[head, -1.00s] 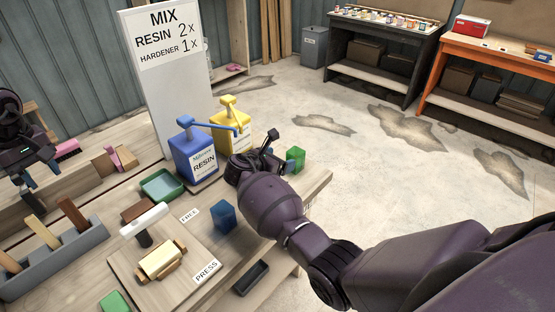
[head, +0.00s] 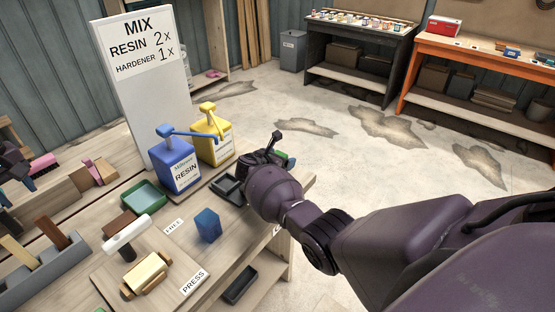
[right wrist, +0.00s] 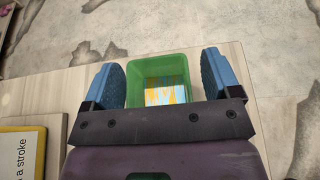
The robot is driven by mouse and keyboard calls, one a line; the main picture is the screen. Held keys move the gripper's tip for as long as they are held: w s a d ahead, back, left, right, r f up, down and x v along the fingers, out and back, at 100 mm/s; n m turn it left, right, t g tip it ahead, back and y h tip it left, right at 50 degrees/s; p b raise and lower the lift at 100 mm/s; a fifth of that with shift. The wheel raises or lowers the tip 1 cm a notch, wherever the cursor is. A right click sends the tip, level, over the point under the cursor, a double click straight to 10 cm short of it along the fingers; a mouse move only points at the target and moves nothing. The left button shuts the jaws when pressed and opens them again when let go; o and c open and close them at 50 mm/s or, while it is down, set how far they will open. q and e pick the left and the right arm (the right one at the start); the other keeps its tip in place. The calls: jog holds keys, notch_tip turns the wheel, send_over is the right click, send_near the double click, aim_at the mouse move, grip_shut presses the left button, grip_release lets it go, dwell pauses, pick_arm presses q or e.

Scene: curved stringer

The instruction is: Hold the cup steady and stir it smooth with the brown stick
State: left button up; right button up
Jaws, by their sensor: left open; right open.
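A green cup (right wrist: 160,68) stands between the fingers of my open right gripper (right wrist: 165,85), with a small gap on each side. Streaked yellow and light blue contents (right wrist: 166,92) show inside it. In the head view only a bit of the green cup (head: 291,162) shows past my right gripper (head: 276,158), near the table's right end. A dark brown stick (head: 54,234) stands in a grey holder (head: 75,262) at the left, beside a tan one. My left gripper (head: 18,184) is open at the left edge, partly cut off, above the table behind the holder.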

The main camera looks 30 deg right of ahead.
jog(key=c, duration=1)
pick_arm(q)
jog(key=o, duration=0.3)
